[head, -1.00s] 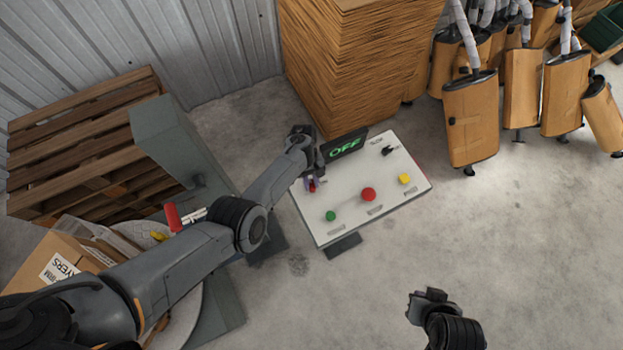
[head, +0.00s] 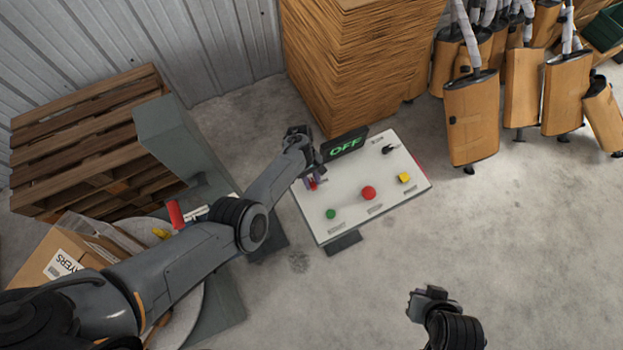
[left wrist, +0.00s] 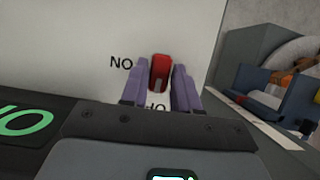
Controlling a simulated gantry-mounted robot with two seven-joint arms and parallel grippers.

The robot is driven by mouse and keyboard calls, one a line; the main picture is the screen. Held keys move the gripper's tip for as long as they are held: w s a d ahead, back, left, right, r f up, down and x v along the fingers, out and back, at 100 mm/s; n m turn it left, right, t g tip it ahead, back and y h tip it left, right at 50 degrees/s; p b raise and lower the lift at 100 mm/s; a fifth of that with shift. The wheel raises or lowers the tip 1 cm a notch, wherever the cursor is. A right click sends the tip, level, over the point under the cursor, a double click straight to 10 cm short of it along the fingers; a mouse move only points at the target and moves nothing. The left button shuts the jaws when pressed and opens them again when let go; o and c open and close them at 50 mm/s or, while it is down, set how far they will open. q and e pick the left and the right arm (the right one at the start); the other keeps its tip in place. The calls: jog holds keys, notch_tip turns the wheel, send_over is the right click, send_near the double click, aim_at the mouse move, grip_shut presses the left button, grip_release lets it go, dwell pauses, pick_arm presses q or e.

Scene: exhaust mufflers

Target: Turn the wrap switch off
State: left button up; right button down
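The red wrap switch (head: 313,185) is at the panel's upper left, partly hidden by my left gripper (head: 311,180). In the left wrist view the switch (left wrist: 160,72) stands between the two purple fingers of my left gripper (left wrist: 161,80). The fingers are apart, one on each side, close to it; contact is not clear. The letters by the switch appear upside down, partly covered. My right gripper (head: 430,295) is away from the panel, its fingers unclear.
The panel also has a green button (head: 331,214), a red button (head: 368,193), a yellow button (head: 404,178) and a black knob (head: 388,149). A cardboard stack (head: 350,65) stands behind. Mufflers (head: 472,120) stand at upper right. Floor at right is clear.

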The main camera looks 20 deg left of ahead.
pick_arm(q)
jog(key=shift+o, duration=1.4)
jog(key=p+v, duration=0.1)
jog(key=v, duration=0.9)
jog(key=shift+r, duration=0.35)
jog(key=shift+w+a, duration=0.1)
